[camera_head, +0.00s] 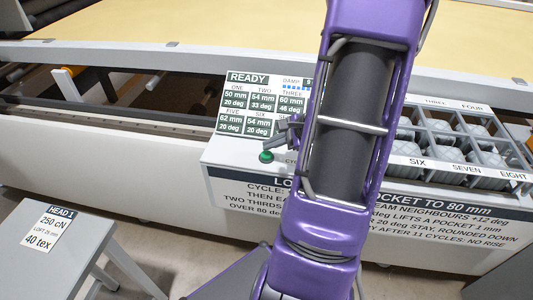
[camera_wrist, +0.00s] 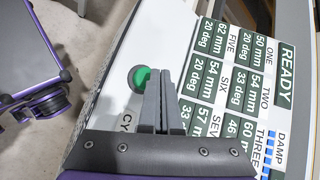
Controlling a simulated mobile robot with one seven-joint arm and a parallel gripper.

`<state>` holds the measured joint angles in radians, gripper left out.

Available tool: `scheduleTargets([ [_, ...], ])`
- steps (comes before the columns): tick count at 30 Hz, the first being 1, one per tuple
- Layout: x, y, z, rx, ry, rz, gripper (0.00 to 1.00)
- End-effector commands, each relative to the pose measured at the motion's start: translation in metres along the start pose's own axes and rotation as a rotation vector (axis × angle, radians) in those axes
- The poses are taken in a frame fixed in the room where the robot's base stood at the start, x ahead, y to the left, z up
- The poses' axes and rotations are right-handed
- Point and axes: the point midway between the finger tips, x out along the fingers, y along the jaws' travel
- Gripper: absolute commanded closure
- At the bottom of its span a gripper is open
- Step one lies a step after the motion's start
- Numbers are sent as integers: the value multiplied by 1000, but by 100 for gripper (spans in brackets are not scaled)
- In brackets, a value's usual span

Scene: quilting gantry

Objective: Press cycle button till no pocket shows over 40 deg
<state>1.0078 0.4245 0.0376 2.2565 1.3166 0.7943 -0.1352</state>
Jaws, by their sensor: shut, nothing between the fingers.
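The green cycle button (camera_head: 266,156) sits on the white panel below the display; it also shows in the wrist view (camera_wrist: 140,78). My gripper (camera_head: 284,130) is shut and empty, its fingertips right beside the button; in the wrist view the fingers (camera_wrist: 162,80) overlap its right edge. I cannot tell whether they touch it. The display (camera_head: 250,104) reads READY. ONE shows 20 deg, TWO 33, THREE 46 or 48, FIVE 20, SIX 20. SEVEN seems to show 33 in the wrist view. The readings for FOUR and EIGHT are hidden.
A divided tray (camera_head: 408,160) of rounded white pockets is at the right, partly behind my arm. A printed instruction panel (camera_head: 440,212) lies below it. A grey stand (camera_head: 85,235) labelled HEAD 1 is at lower left. The yellow quilting bed (camera_head: 170,25) spans the back.

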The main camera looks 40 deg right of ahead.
Motion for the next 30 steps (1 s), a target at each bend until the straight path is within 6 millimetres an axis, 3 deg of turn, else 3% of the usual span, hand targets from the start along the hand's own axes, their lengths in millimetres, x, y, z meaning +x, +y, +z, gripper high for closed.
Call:
scheduleTargets([
  [30, 7, 5, -5, 0, 0, 0, 100],
])
